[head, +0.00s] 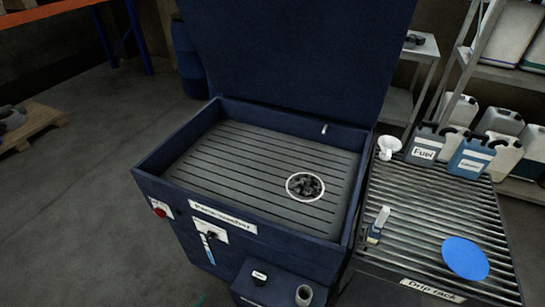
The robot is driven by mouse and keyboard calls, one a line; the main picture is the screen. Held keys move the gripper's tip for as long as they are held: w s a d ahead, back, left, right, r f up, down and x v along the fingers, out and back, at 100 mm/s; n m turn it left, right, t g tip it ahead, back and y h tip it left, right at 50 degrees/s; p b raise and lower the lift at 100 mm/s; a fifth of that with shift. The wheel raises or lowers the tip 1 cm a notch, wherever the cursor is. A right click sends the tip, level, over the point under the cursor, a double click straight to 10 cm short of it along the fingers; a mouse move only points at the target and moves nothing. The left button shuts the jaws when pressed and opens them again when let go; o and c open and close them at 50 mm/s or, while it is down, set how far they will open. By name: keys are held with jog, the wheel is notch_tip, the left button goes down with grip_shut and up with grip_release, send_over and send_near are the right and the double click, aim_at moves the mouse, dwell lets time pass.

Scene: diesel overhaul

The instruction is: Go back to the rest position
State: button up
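My gripper and arm are not in view in the head view. The blue parts washer (160,171) stands in the middle with its lid raised at the back. In its slatted basin lies a dark, knobbly part (305,184) inside a white ring, on the right side of the basin floor. It is too small to tell exactly what the part is.
The drip rack (400,220) adjoins on the right, with a blue disc (465,258), a small upright bottle-like item (378,224), a white funnel (389,147), a Fuel canister (425,145) and a blue canister (471,157). Shelving stands behind. Floor (80,220) at left is clear.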

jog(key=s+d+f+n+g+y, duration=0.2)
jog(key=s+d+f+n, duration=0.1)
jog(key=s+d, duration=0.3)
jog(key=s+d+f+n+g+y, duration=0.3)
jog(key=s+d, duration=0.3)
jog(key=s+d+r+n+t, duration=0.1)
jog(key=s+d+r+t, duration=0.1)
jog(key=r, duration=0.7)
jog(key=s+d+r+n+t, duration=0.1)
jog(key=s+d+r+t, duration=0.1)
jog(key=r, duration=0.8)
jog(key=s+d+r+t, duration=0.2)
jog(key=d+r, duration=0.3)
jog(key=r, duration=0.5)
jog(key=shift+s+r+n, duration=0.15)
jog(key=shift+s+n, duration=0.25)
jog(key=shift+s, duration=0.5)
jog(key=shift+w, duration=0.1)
